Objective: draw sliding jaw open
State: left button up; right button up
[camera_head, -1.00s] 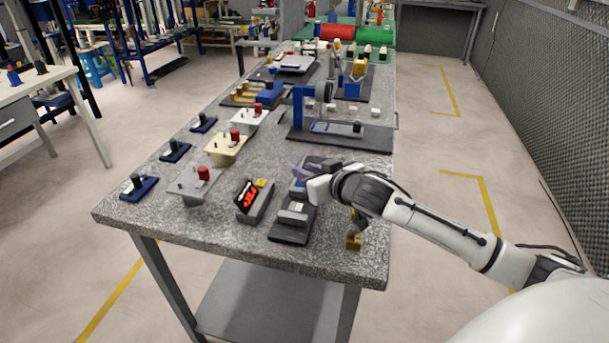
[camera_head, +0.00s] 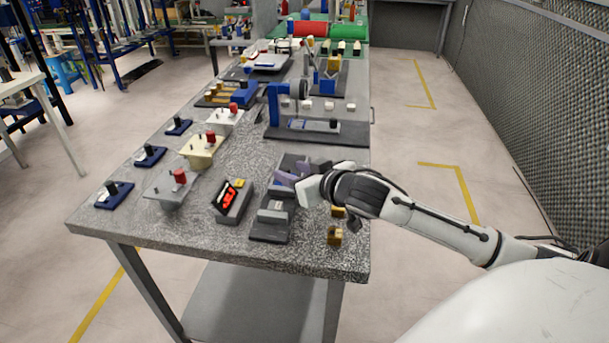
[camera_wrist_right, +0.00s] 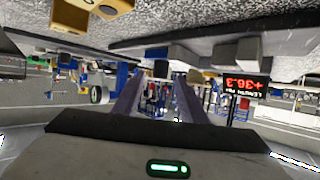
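A small vise-like fixture with a dark base and grey jaw blocks (camera_head: 272,217) sits near the table's front right. I take one of its blocks to be the sliding jaw, but cannot tell which. My right gripper (camera_head: 284,183) is low over the fixture's far part, its purple-grey fingers pointing left. In the right wrist view, which looks upside down, the two fingers (camera_wrist_right: 158,86) stand apart with a visible gap. Grey blocks show just beyond the tips; I cannot tell whether they touch. My left gripper is not in view.
A digital readout with red digits (camera_head: 228,197) stands just left of the fixture; it also shows in the right wrist view (camera_wrist_right: 241,85). A brass block (camera_head: 334,236) lies near the right edge. A blue-framed fixture (camera_head: 275,104) stands behind. Bare tabletop (camera_head: 180,238) lies at front left.

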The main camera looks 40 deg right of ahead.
jog(key=shift+v, duration=3.1)
